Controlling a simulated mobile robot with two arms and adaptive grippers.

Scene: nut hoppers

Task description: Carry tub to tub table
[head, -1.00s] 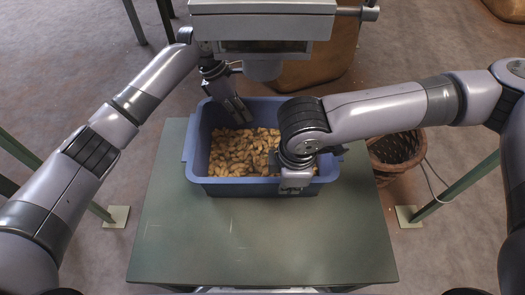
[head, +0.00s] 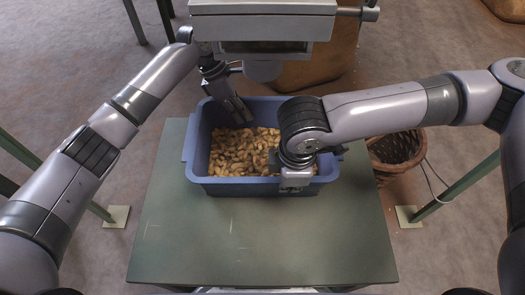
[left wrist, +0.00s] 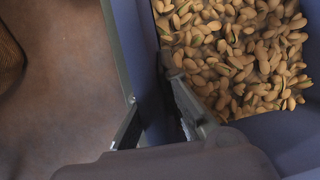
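The blue tub (head: 191,150) holds a heap of light brown nuts (head: 235,152) and stands upright on a green table. My left gripper (head: 240,110) reaches down at the tub's far wall, left of the middle. In the left wrist view, one finger of this gripper (left wrist: 160,100) is inside the tub over the nuts and the other is outside, with the wall between them. Whether both press on it I cannot tell. My right gripper (head: 293,181) is at the near wall, right of the middle; its wrist hides its fingers and part of the nuts.
The green table top (head: 260,245) is bare in front of the tub. A grey hopper machine (head: 262,28) hangs just beyond the tub's far side. A wicker basket (head: 395,152) stands on the floor to the right, and a brown sack (head: 318,62) is behind.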

